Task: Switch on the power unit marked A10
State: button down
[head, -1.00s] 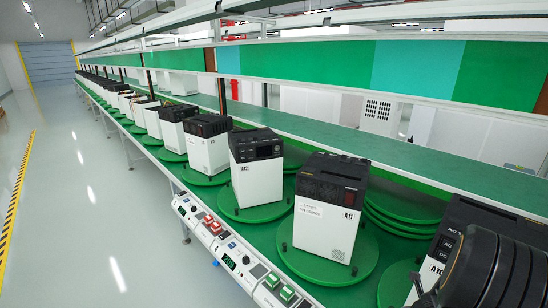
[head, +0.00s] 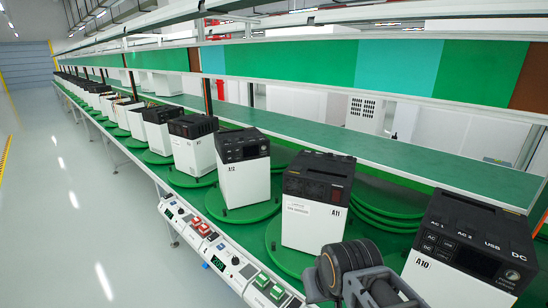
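The power unit marked A10 (head: 462,255) stands upright at the right of the head view, white below with a black top. Its label A10 is low on the left of the front. The black front panel carries the words AC 1, AC 2, USB and DC, several small buttons, a dark display and a round knob at the right. The display looks dark. Part of my arm, dark and rounded, shows at the bottom, left of A10 and in front of it. My gripper's fingertips are not in view.
Unit A11 (head: 312,215) stands left of A10 on a green turntable (head: 285,255); A12 (head: 240,180) and several more recede leftward. A control strip (head: 222,250) with red and green switches runs along the front edge. A green shelf (head: 400,165) runs behind. The floor at left is clear.

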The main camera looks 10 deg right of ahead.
aim_at(511, 275)
jog(key=z, duration=1.75)
